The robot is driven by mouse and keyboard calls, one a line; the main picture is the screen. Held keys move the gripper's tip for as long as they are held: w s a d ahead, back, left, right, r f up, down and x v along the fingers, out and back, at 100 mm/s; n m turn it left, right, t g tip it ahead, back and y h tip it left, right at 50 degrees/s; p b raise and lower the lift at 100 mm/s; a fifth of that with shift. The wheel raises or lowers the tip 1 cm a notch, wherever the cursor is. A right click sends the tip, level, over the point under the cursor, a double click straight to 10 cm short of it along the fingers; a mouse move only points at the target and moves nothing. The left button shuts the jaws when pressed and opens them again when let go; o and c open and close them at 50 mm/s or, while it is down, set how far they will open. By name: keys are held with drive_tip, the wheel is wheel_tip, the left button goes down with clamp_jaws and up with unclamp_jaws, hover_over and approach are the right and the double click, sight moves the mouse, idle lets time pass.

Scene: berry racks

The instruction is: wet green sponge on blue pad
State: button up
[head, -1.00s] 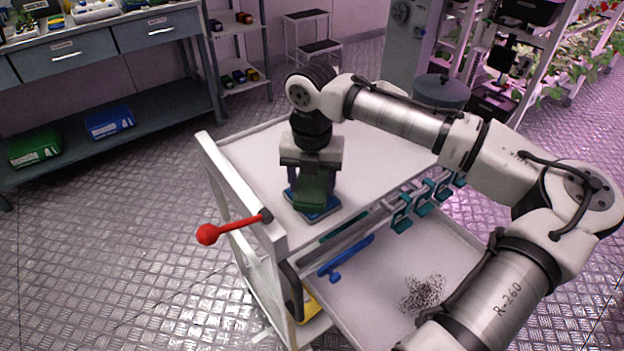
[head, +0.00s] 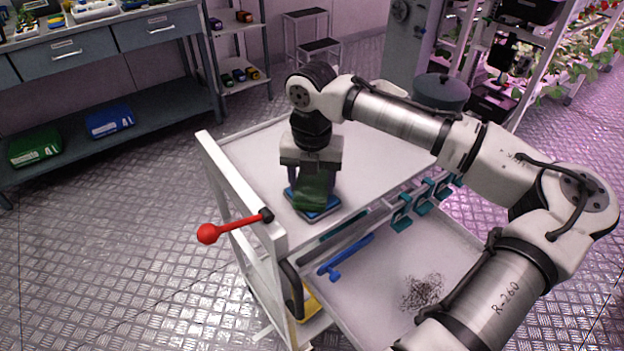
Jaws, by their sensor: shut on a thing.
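The dark green sponge (head: 312,190) is between the fingers of my gripper (head: 312,184), which is shut on it and points down. The blue pad (head: 318,213) lies on the cart's white top (head: 258,158), directly below the sponge. The sponge looks to be at or just above the pad; I cannot tell whether they touch. Part of the pad is hidden by the sponge and my gripper. Whether the sponge is wet cannot be seen.
A red-knobbed lever (head: 208,233) sticks out from the cart's frame. The lower tray (head: 375,285) holds a blue tool (head: 345,256) and a dark wiry tangle (head: 422,292). Several teal clips (head: 402,217) hang along the cart's edge. The top behind my gripper is clear.

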sight(312, 184)
wheel_tip(312, 184, up, 7)
drive_tip(key=p, duration=0.7)
idle(0.9)
